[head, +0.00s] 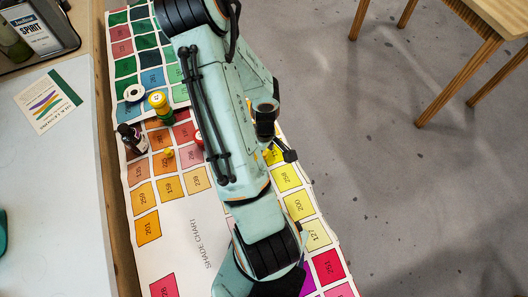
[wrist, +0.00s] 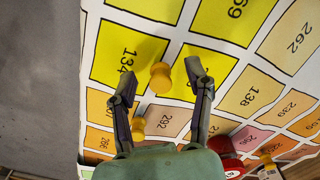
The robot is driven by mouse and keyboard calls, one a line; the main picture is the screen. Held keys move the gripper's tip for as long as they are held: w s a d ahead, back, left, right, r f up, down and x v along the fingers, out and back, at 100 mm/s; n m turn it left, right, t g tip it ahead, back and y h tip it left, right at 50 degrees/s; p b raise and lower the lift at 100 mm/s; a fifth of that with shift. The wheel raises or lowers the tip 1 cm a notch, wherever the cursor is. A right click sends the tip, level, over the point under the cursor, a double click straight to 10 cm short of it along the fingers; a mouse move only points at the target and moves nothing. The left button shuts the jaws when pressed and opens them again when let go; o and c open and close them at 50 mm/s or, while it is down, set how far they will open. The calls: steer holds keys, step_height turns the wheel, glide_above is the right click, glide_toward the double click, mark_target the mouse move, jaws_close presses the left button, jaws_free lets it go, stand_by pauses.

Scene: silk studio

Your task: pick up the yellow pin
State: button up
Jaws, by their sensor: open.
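A small yellow pin (wrist: 160,79) with a rounded head stands on the shade chart in the wrist view, at the edge of the yellow square marked 134. My gripper (wrist: 160,73) is open, with one finger on each side of this pin in the picture. I see a gap between the pin and both fingers; the height of the fingertips above the chart is hard to tell. A second small yellow-orange piece (wrist: 138,129) shows lower, beside the left finger. In the head view a small yellow pin (head: 168,154) lies left of my arm, which hides much of the chart's middle.
The shade chart (head: 195,235) covers the bench. A dark bottle (head: 132,138), a yellow-topped green object (head: 158,101) and a white ring (head: 133,92) stand on it. A red object (wrist: 223,151) is near my gripper's right side. A tray (head: 62,48) is at upper left.

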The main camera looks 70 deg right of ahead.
steer(key=c, duration=0.8)
steer(key=shift+c, duration=0.2)
